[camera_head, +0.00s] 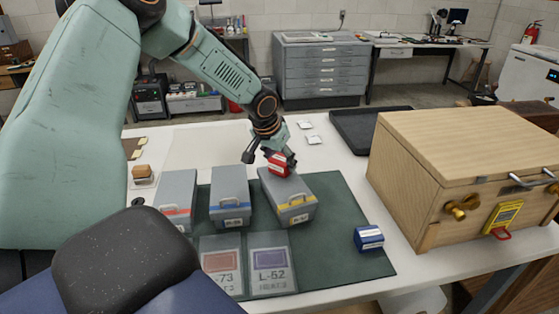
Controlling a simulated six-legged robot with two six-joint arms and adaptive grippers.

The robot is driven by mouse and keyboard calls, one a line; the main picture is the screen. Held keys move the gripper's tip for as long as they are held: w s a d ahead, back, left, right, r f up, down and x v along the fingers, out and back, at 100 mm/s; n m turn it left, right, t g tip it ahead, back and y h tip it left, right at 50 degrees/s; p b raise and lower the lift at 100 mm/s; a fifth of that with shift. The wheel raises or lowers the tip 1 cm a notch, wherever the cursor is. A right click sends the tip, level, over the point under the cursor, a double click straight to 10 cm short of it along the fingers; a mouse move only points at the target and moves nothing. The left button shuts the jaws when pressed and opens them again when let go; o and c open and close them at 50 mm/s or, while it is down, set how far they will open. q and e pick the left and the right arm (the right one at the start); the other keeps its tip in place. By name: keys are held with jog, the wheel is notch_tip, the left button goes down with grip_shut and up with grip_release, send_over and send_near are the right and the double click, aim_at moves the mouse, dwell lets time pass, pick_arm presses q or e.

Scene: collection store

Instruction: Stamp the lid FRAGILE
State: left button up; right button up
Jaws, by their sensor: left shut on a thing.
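My left gripper (275,152) is shut on a red block-shaped stamp (279,166) with a pale marking. The stamp is at the far end of the lid of the rightmost grey box (289,187), which has a yellow stripe. I cannot tell whether the stamp touches the lid. Two more grey boxes stand to its left: one with a blue stripe (230,190) and one with a red stripe (177,193). A blue block (369,239) with a white label, perhaps another stamp, sits on the green mat (335,225). My right gripper is not in view.
A large wooden chest (450,150) with brass hardware and a yellow tag stands at right. Two printed cards (270,265) lie at the mat's front. A wooden-topped block (143,173) sits at left. A black tray (362,130) lies behind. Bare mat remains right of the boxes.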

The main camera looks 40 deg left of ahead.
pick_arm(q)
jog(key=shift+s+a, duration=0.35)
jog(key=shift+a, duration=0.1)
jog(key=shift+w+d+f, duration=0.15)
jog(key=shift+w+d, duration=0.15)
jog(key=shift+d, duration=0.05)
jog(key=shift+s+a+f, duration=0.15)
jog(key=shift+s+a, duration=0.1)
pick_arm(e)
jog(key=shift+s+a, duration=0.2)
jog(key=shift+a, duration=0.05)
pick_arm(q)
jog(key=shift+w+f, duration=0.1)
jog(key=shift+w+d, duration=0.1)
jog(key=shift+d, duration=0.1)
jog(key=shift+f, duration=0.1)
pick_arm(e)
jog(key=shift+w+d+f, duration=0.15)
pick_arm(q)
jog(key=shift+a+f, duration=0.1)
jog(key=shift+a, duration=0.05)
